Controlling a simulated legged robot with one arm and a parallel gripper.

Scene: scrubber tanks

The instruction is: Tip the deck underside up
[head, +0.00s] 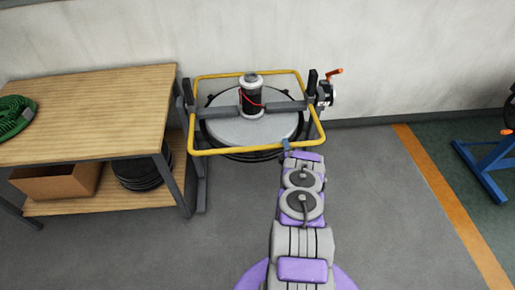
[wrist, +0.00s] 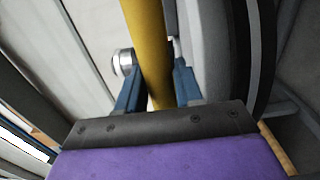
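The deck (head: 230,130) is a round grey disc with a dark rim, held on a cross bar inside a yellow rectangular frame (head: 222,151). Its black motor with a pale cap (head: 250,80) and a red wire stands upright on the upper face. The deck lies roughly level; its underside is hidden. My gripper (head: 286,146) is at the front bar of the frame, right of the middle. In the wrist view, the blue fingers of my gripper (wrist: 158,82) sit close on both sides of the yellow bar (wrist: 146,40) and appear shut on it.
A red-handled clamp or crank (head: 326,90) is on the stand's right post. A wooden bench (head: 90,115) with a green hose (head: 14,115) stands close on the left. The wall is right behind. The floor at right is clear up to a blue stand (head: 485,165).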

